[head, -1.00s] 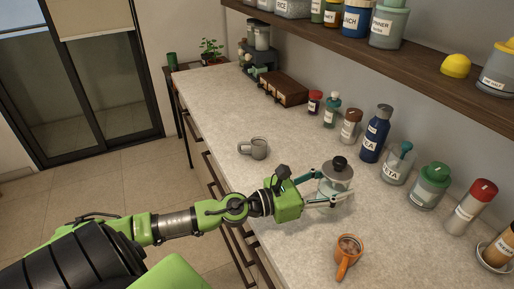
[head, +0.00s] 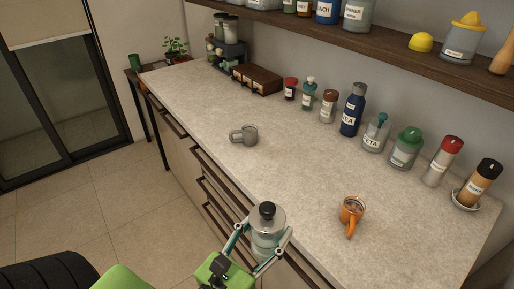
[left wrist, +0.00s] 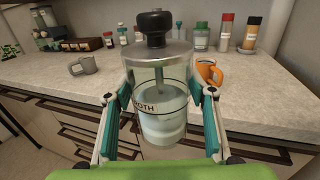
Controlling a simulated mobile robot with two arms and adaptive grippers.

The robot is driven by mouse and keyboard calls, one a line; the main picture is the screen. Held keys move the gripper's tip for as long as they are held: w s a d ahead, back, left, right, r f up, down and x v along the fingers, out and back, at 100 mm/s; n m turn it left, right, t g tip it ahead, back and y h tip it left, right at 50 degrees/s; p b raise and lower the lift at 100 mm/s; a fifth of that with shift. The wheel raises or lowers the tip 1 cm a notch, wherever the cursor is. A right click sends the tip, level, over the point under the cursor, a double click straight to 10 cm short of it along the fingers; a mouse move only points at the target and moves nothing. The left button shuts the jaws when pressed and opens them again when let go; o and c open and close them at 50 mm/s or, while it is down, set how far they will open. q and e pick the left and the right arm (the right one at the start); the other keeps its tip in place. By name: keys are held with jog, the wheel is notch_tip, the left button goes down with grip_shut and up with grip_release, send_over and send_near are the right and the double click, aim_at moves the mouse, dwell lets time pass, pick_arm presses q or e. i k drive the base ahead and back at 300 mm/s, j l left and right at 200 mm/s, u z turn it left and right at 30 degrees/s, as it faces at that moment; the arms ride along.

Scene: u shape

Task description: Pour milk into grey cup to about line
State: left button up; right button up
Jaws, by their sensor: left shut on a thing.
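My left gripper (head: 265,238) is shut around a clear glass jar (head: 268,222) with a black-knobbed lid. It holds the jar roughly upright at the counter's front edge. In the left wrist view the jar (left wrist: 162,122) holds pale liquid, has a dark line around it and shows lettering ending "OTH". Its base shows against the drawer fronts. The grey cup (head: 249,133) stands upright on the counter, farther back and left of the jar; it also shows in the left wrist view (left wrist: 88,65). The cup's inside and any line are not clear. My right gripper is out of view.
An orange mug (head: 351,209) stands on the counter (head: 290,160) right of the jar. Several jars and bottles, including a blue bottle (head: 352,112), line the wall. A brown box (head: 257,79) is at the back. The counter around the grey cup is clear.

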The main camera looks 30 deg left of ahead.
aim_at(244, 136)
jog(key=i+j, duration=0.1)
jog(key=j, duration=0.3)
jog(key=i+j, duration=0.1)
jog(key=j, duration=0.35)
jog(key=i+j, duration=0.15)
jog(key=j, duration=0.25)
jog(key=i+j, duration=0.1)
jog(key=j, duration=0.35)
jog(key=i+j, duration=0.1)
jog(key=j, duration=0.3)
jog(key=i+l, duration=0.3)
jog(key=i, duration=0.1)
